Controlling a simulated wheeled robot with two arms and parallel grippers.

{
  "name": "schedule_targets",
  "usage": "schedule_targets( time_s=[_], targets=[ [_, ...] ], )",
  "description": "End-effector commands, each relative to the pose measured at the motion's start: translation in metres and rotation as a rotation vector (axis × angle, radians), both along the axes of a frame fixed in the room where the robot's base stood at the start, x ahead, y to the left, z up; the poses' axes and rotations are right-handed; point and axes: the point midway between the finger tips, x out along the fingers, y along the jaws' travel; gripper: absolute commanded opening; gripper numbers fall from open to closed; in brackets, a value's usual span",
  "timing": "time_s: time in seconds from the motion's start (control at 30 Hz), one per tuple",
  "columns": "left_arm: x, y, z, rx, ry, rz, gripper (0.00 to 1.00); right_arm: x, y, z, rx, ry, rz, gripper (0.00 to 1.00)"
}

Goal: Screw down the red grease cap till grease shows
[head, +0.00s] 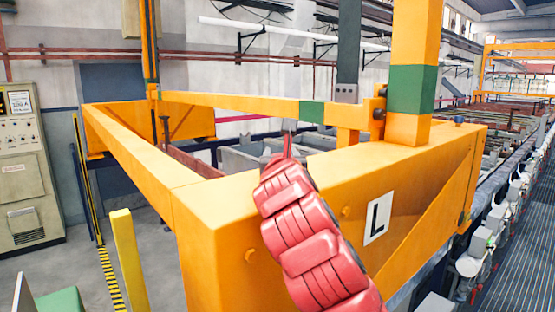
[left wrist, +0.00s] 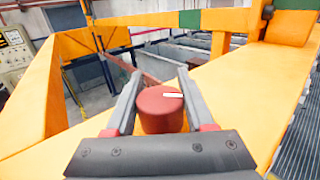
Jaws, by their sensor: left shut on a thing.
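The red grease cap (left wrist: 160,112) is a short round cap with a white line on its top, seen in the left wrist view on the orange beam. My left gripper (left wrist: 160,80) has one grey finger on each side of the cap and is shut on it. The cap's lower edge is partly hidden by the gripper body, and I cannot make out any grease. In the head view my red left arm rises from the bottom to my left gripper (head: 288,142) at the beam's top. The cap cannot be made out there. My right gripper is not in view.
The orange frame (head: 240,205) fills the middle, with an "L" plate (head: 376,218) on its face and an orange-green post (head: 413,90) to the right. A control cabinet (head: 28,160) stands left. A yellow post (head: 128,262) stands on the floor. Tank racks lie behind.

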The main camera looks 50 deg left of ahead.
Motion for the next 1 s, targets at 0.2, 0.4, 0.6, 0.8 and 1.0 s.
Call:
schedule_targets(
  time_s=[0.2, 0.4, 0.6, 0.8, 1.0],
  targets=[
    [0.0019, -0.0016, -0.0003, 0.000, 0.001, -0.123, 0.00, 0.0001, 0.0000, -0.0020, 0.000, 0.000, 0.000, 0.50],
    [0.0035, -0.0034, -0.0004, -0.001, 0.003, -0.188, 0.00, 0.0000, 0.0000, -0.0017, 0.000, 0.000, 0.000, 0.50],
    [0.0042, -0.0042, -0.0009, -0.002, 0.003, -0.214, 0.00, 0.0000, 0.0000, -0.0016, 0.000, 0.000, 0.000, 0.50],
    [0.0044, -0.0044, -0.0010, -0.003, 0.004, -0.217, 0.00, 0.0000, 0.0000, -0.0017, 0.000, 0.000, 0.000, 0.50],
    [0.0045, -0.0044, -0.0011, -0.003, 0.004, -0.217, 0.59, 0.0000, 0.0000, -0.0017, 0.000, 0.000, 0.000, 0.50]
  ],
)
